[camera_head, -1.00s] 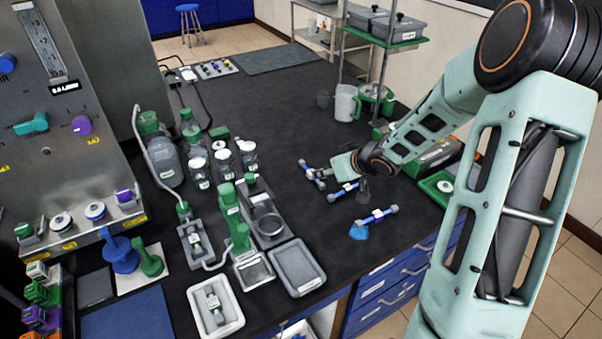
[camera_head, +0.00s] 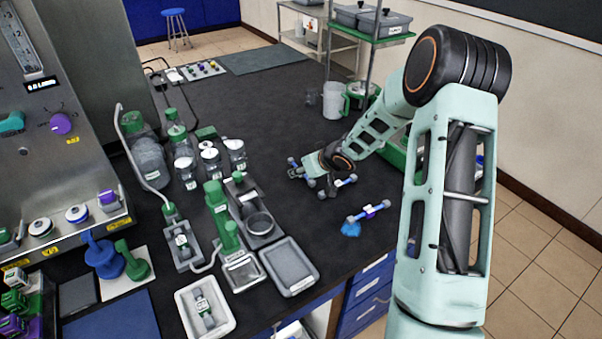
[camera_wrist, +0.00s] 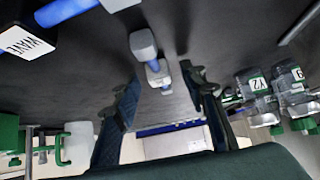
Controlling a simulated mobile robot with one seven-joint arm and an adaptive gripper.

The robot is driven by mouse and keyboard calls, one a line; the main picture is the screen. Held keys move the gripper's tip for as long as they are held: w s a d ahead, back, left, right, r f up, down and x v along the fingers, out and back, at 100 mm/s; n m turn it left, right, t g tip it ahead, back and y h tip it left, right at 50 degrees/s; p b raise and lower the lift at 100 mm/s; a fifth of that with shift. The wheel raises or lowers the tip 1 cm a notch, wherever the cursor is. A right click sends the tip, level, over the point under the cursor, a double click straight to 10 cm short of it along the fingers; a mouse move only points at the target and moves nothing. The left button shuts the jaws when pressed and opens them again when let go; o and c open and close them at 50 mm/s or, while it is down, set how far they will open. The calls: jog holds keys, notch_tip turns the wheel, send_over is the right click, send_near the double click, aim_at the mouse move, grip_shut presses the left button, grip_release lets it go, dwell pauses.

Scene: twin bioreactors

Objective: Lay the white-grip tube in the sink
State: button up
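My gripper (camera_head: 308,172) is low over the dark bench, among small tubes with blue ends. In the wrist view its two fingers (camera_wrist: 160,76) stand apart, with a tube with grey end and pale white middle (camera_wrist: 157,73) lying in the gap between them. The fingers do not visibly press on it. This looks like the white-grip tube; in the head view my gripper partly hides the tubes there. A purple-grip tube (camera_head: 369,211) lies to the right, nearer the bench edge. I cannot tell which basin is the sink; a grey tray (camera_head: 289,266) lies at the front edge.
A white tray (camera_head: 205,307) holding a small part stands at the front. Green-capped bottles and fixtures (camera_head: 238,152) crowd the bench left of my gripper. A white jug (camera_head: 334,101) stands behind.

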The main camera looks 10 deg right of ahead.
grip_shut()
jog(key=shift+r, duration=0.15)
